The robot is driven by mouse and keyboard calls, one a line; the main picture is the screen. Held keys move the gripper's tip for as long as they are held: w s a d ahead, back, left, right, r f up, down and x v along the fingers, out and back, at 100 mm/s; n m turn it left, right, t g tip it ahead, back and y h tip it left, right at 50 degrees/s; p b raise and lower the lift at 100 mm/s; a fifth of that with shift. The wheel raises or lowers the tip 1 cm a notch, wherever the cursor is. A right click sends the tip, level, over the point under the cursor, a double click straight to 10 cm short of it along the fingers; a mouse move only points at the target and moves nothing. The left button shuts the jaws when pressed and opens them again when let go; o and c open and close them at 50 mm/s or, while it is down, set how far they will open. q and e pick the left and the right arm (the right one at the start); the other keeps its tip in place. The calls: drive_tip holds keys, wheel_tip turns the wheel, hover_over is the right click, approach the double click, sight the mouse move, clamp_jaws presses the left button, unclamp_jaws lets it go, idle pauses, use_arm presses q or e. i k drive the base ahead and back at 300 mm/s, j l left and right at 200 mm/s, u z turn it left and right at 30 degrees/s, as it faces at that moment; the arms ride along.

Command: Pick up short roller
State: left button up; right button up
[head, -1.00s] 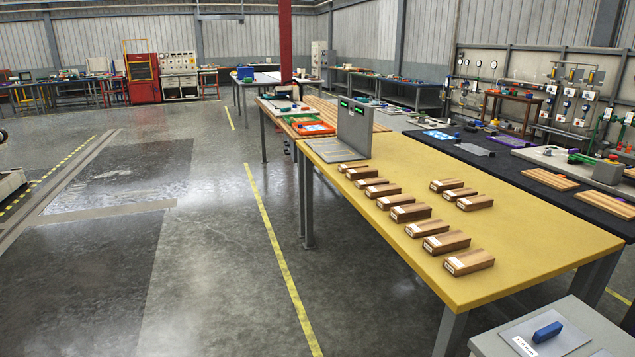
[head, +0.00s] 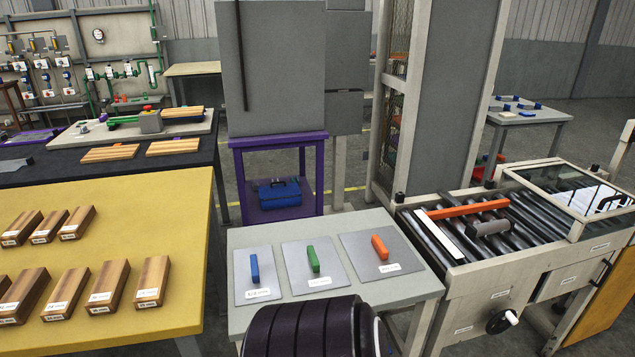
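Several dark rollers (head: 525,222) lie side by side in the bed of the machine on the right in the head view. A short grey cylinder (head: 488,228) lies across them, close to an orange bar (head: 467,208). A white bar (head: 440,239) lies left of it. I cannot tell for certain which of these is the short roller. Neither of my grippers is in view.
A small table (head: 240,320) holds three labelled grey plates with a blue, a green and an orange block. A yellow table (head: 165,210) with several wooden blocks stands at left. A purple stand (head: 278,140) is behind. A hand crank (head: 503,321) sticks out of the machine's front.

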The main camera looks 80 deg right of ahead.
sight(471, 232)
drive_tip(key=z, duration=2.15)
